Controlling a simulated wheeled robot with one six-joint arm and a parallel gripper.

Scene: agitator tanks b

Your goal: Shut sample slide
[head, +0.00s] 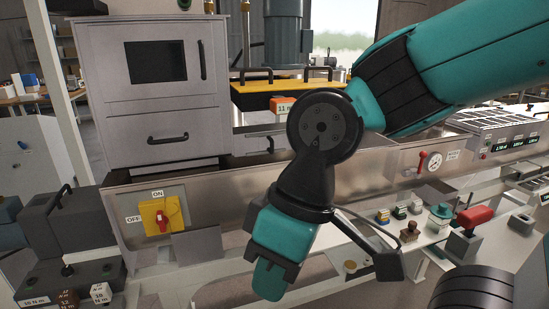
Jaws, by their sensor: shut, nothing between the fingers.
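My gripper (268,281) hangs at the lower centre in front of the steel trough, pointing down. It is shut with nothing in it. I cannot tell for certain which part is the sample slide. A dark bar with a thick dark end piece (388,264) shows just right of my gripper; what it belongs to is unclear. A grey cabinet (105,118) at the upper left has a dark window and a lower front with a black handle (175,138). My arm hides the middle of the trough and what lies behind it.
A yellow ON/OFF switch (162,216) with a red knob is on the trough front (215,185). Dark blocks (68,222) stand at the left. A red-topped item (474,217), a teal-topped jar (439,217) and small items stand at the right. A gauge (434,161) is behind them.

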